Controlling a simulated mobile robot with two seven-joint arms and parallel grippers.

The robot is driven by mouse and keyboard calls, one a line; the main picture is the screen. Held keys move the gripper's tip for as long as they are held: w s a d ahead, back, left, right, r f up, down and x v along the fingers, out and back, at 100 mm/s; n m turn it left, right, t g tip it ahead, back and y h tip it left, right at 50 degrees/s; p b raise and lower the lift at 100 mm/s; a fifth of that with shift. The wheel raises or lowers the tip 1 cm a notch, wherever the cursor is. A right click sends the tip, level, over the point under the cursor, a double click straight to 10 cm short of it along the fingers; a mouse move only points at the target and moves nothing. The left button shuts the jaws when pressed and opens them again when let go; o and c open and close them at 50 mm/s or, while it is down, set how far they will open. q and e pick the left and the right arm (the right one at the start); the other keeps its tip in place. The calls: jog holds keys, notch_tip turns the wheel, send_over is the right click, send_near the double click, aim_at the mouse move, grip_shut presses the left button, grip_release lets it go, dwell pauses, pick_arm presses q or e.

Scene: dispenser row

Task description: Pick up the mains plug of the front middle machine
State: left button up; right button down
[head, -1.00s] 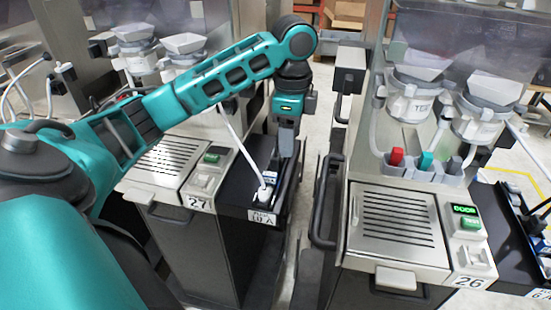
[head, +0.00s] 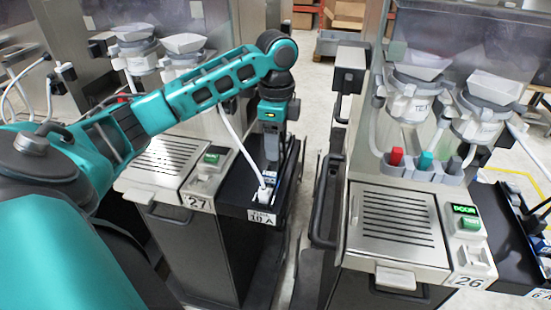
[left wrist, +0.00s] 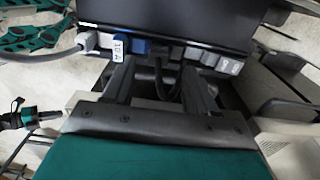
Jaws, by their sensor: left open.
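My left gripper (head: 271,158) points down over the dark power strip beside machine 27 (head: 198,201). In the left wrist view the left gripper (left wrist: 157,76) is open, its two fingers spread on either side of a black plug (left wrist: 161,64) with a black cable. I cannot tell whether they touch it. A white plug (head: 264,194) with a white cable sits at the strip's near end; it shows as a pale plug (left wrist: 87,40) in the left wrist view. Beside it is a blue plug (left wrist: 121,48) tagged 10 A. My right gripper is not in view.
Grey plugs (left wrist: 222,61) sit at the other end of the row. Machine 26 (head: 468,281) stands to the right, with a dark handle bar (head: 322,200) on its near side. A narrow floor gap separates the machines.

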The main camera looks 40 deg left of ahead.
aim_at(275, 164)
pick_arm(q)
notch_tip(275, 164, down, 5)
jog(key=shift+s+r, duration=0.1)
jog(key=shift+s, duration=0.05)
grip_shut()
dwell(0.5)
